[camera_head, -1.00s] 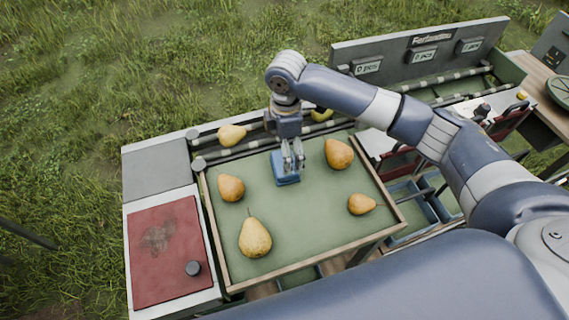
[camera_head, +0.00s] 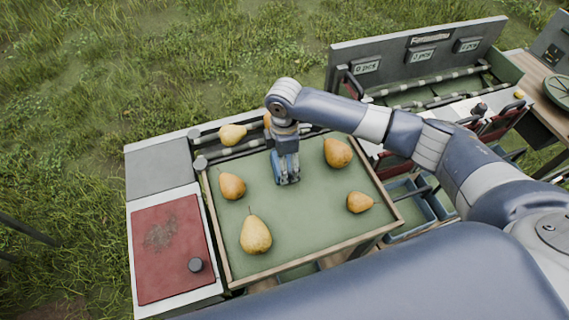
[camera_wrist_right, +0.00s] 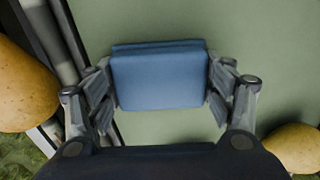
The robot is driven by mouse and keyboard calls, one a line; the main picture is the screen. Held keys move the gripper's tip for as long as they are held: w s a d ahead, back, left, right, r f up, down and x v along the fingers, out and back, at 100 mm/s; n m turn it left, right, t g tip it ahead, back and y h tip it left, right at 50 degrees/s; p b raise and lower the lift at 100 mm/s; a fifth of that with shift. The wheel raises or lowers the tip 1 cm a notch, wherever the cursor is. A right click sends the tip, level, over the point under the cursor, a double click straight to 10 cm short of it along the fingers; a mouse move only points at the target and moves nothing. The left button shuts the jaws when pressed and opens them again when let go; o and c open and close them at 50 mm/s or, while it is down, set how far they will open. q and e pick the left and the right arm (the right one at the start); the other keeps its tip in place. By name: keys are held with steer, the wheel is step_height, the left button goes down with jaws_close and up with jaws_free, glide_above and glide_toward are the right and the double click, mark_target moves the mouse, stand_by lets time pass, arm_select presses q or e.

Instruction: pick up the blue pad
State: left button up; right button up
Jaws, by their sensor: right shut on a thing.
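The blue pad (camera_head: 276,167) is at the back middle of the green-topped table. In the right wrist view the pad (camera_wrist_right: 160,78) is a flat blue block between the two fingers. My right gripper (camera_head: 288,180) points down and is shut on the pad; in the right wrist view its fingers (camera_wrist_right: 160,88) touch or nearly touch the pad's two sides. The head view shows the pad partly hidden behind the fingers. I cannot tell whether it is clear of the tabletop. My left gripper is not in view.
Several pears lie on the table (camera_head: 310,235), one (camera_head: 338,152) right of the gripper and one (camera_head: 231,186) left of it. A yellow pear (camera_head: 232,134) sits on the rollers behind. A red panel (camera_head: 170,250) is at left. The table's middle front is clear.

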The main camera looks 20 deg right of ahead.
step_height(320, 180, up, 9)
steer(key=shift+r+b, duration=0.15)
steer(key=shift+b, duration=0.85)
steer(key=shift+r, duration=0.3)
steer(key=shift+o, duration=0.6)
